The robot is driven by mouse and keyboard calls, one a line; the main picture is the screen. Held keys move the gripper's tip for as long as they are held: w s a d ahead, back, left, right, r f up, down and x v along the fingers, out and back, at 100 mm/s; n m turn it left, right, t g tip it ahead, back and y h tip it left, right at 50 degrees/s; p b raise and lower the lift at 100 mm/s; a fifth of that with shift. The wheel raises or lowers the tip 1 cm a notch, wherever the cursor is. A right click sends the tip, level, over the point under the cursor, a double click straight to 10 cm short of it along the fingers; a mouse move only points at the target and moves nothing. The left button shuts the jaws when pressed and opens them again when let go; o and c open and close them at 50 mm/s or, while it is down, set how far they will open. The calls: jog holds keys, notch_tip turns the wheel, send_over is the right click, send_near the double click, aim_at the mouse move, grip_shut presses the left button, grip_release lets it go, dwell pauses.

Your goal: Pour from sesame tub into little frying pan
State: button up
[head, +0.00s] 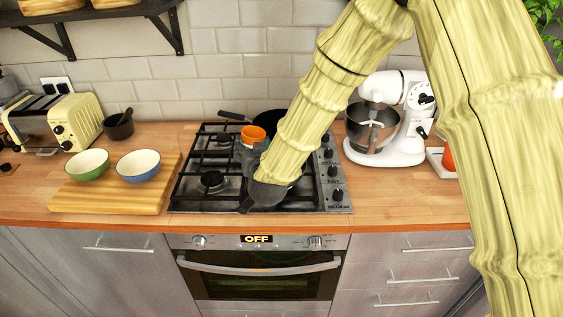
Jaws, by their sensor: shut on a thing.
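An orange tub (253,134), which I take to be the sesame tub, is at the far end of my gripper (250,147), above the back part of the stove. My gripper is shut on it; the fingers are small and partly hidden by my arm. The tub looks roughly upright; its contents cannot be made out. The little frying pan (268,118) is dark and sits on the back of the stove, just behind and right of the tub. Its handle points left. My arm and the tub hide much of the pan.
The gas stove (190,190) has raised black grates. A cutting board (75,197) with a green bowl (87,163) and a blue bowl (138,165) lies left. A white stand mixer (400,150) stands right. A shelf (100,12) hangs upper left.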

jog(key=shift+r+p, duration=0.85)
jog(key=shift+r, duration=0.6)
